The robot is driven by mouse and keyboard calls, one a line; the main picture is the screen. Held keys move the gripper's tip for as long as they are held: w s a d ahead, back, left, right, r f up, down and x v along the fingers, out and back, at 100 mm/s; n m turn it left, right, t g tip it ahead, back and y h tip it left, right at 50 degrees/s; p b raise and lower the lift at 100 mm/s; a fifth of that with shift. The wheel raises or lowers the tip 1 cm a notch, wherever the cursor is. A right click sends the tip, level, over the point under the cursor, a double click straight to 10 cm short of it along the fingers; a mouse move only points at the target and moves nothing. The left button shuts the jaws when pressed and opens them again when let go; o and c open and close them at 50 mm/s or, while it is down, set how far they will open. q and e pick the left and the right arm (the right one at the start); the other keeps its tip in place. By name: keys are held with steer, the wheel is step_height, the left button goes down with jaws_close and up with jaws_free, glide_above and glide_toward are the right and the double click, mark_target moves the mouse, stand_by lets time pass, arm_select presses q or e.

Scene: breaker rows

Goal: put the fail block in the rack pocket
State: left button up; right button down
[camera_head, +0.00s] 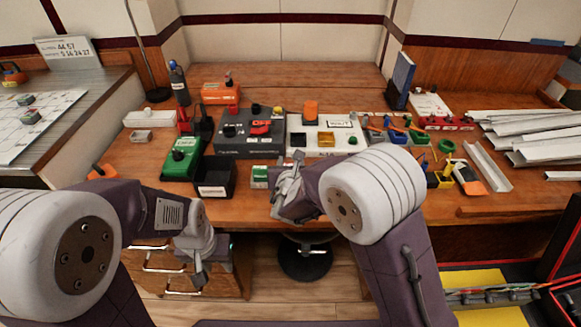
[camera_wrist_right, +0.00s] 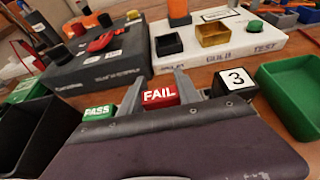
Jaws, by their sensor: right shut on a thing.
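The red FAIL block (camera_wrist_right: 160,94) sits between the two fingers of my right gripper (camera_wrist_right: 157,92), which is shut on it in the right wrist view. I cannot tell which opening is the rack pocket.
A white test unit (camera_head: 339,124) with a black and a yellow pocket stands behind my right gripper. A dark grey unit (camera_head: 232,146) is left of it. A black open bin (camera_head: 230,171) and a green meter (camera_head: 180,158) stand further left. A blue bin (camera_head: 404,182) is at right.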

steer(key=shift+f, duration=0.5)
steer(key=shift+r, duration=0.1)
steer(key=c, duration=0.9)
jaws_free()
steer(key=shift+o, duration=0.2)
